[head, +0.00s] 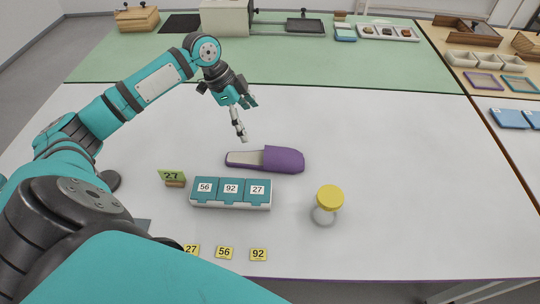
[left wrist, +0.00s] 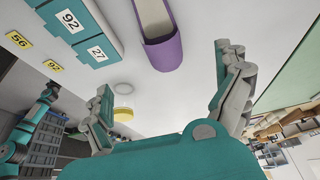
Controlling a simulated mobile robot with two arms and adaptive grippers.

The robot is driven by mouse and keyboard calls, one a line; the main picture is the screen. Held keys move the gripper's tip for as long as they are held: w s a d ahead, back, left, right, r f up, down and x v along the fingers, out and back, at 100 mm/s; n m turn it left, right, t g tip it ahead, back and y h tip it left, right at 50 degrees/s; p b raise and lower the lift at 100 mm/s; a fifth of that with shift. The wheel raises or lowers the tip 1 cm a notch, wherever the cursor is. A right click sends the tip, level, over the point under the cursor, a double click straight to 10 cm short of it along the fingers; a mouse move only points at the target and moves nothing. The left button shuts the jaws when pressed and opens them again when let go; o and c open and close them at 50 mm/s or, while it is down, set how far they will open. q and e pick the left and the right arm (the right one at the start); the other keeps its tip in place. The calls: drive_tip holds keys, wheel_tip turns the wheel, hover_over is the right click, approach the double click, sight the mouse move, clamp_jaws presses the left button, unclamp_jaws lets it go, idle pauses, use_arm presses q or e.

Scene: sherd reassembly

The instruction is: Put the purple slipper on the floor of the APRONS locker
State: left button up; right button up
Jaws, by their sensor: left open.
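The purple slipper (head: 285,160) lies flat on the white table, its closed toe to the right and its pale open heel to the left. It also shows at the top of the left wrist view (left wrist: 163,50). My left gripper (head: 247,120) is open and empty above the table, behind the slipper's heel and apart from it. In the left wrist view its two fingers are spread wide with nothing between them. No locker marked APRONS shows in either view. My right gripper does not show clearly in either view.
A teal-lidded box (head: 231,205) numbered 56, 92 and 27 stands in front of the slipper. A yellow-lidded jar (head: 328,205) stands to its right. A green 27 sign (head: 173,177) and yellow number cards (head: 225,252) are near.

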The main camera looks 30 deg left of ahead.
use_arm(q)
approach(266, 150)
drive_tip(key=d+f, duration=0.1)
drive_tip(key=f, duration=0.1)
drive_tip(key=x, duration=0.5)
drive_tip(key=shift+w+d+f+p, duration=0.15)
drive_tip(key=shift+w+d+p, duration=0.1)
drive_tip(key=shift+p, duration=0.15)
drive_tip(key=shift+f, duration=0.2)
drive_tip(key=shift+w+f, duration=0.1)
drive_tip(key=shift+f, duration=0.2)
drive_tip(key=x, duration=0.3)
drive_tip(key=shift+f+p, duration=0.3)
drive_tip(key=shift+p, duration=0.05)
drive_tip(key=shift+w+d+f, duration=0.15)
drive_tip(key=shift+w+f, duration=0.05)
drive_tip(key=shift+f, duration=0.3)
drive_tip(key=c, duration=1.3)
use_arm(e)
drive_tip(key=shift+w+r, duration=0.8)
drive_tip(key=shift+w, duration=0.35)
